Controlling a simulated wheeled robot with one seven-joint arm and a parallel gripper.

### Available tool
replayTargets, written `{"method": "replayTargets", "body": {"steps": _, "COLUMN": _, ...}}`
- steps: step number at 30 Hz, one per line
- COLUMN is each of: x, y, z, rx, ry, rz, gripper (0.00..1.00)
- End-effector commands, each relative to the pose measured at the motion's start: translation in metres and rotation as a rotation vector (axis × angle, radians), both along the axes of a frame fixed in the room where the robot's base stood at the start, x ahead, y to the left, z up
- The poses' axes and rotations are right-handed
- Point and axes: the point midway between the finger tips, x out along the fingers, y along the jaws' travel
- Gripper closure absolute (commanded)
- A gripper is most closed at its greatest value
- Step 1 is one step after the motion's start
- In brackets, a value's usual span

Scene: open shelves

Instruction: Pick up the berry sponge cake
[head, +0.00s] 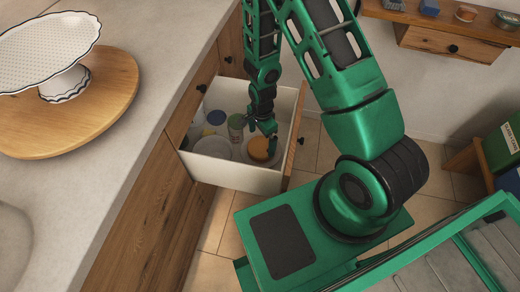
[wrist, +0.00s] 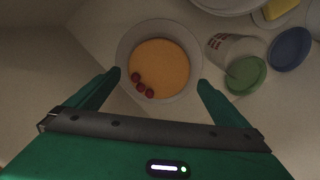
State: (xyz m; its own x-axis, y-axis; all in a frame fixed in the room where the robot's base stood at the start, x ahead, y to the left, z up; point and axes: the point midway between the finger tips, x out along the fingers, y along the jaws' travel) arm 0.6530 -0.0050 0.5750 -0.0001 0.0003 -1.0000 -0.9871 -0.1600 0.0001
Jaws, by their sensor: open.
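The berry sponge cake (wrist: 162,66) is a round orange-yellow cake with several red berries near its left edge. It lies in a pale round dish (wrist: 190,48) inside the open drawer. In the head view the cake (head: 258,149) sits at the drawer's right side, partly covered by my gripper. My gripper (head: 262,130) points down into the drawer at the cake. In the wrist view its two fingers (wrist: 160,80) are spread, one on each side of the dish, with nothing held. I cannot tell whether the fingers touch the dish.
The drawer (head: 230,178) also holds a cup with a green lid (wrist: 245,72), a blue round item (wrist: 291,48), and white dishes (head: 212,147). Drawer walls stand close around. The counter (head: 130,130) at left carries a wooden board (head: 105,100) with a white cake stand (head: 45,50).

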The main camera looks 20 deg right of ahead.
Motion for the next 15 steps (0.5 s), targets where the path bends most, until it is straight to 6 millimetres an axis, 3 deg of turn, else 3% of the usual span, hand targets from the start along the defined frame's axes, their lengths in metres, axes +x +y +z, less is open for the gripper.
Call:
{"method": "replayTargets", "body": {"steps": 6, "x": -0.002, "y": 0.002, "z": -0.029, "rx": 0.0, "ry": 0.003, "rz": 0.001, "gripper": 0.0}}
{"method": "replayTargets", "body": {"steps": 15, "x": -0.001, "y": 0.002, "z": -0.04, "rx": 0.0, "ry": 0.0, "rz": 0.0, "gripper": 0.0}}
